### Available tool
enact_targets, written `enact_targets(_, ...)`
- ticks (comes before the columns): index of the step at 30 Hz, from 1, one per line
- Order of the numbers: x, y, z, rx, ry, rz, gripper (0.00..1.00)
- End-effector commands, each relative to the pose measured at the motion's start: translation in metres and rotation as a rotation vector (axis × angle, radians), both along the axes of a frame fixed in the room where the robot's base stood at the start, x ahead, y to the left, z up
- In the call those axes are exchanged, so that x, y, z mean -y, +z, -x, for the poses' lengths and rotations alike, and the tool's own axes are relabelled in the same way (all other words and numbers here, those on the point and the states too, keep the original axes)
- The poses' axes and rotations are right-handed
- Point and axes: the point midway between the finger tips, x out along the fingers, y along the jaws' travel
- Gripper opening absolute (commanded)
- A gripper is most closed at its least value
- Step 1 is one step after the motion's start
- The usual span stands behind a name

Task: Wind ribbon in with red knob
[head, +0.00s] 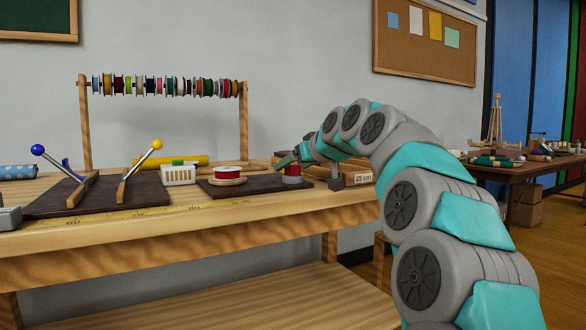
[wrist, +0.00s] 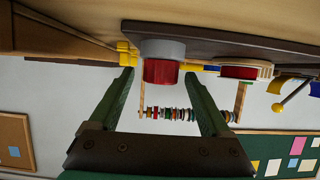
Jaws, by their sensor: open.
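The red knob (head: 292,169) stands on a round grey base at the right end of a dark mat on the workbench; it also shows in the wrist view (wrist: 162,72). A spool of red ribbon (head: 228,172) lies on a wooden disc left of the knob, and it shows at the right in the wrist view (wrist: 239,71). My gripper (head: 287,159) is at the knob, and its green fingers hide part of it. In the wrist view my gripper (wrist: 158,76) is open, with the knob between the fingertips and a gap on both sides. I cannot tell how deep the knob sits between them.
A white slotted box (head: 179,175) with a green top stands left of the spool. Yellow-knobbed (head: 157,145) and blue-knobbed (head: 38,150) levers stand further left. A yellow measuring tape (head: 110,214) runs along the bench front. A rack of colourful spools (head: 165,86) stands behind.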

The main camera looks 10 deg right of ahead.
Motion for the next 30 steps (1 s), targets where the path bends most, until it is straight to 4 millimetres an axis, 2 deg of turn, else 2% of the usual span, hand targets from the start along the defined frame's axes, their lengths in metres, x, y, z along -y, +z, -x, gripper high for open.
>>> enact_targets(4, -0.0031, -0.0042, -0.0094, 0.000, -0.001, 0.000, 0.81)
enact_targets(12, -0.0037, -0.0042, -0.0104, 0.000, 0.000, 0.000, 0.80)
enact_targets(30, -0.0037, -0.0045, -0.0102, 0.000, 0.000, 0.000, 0.13)
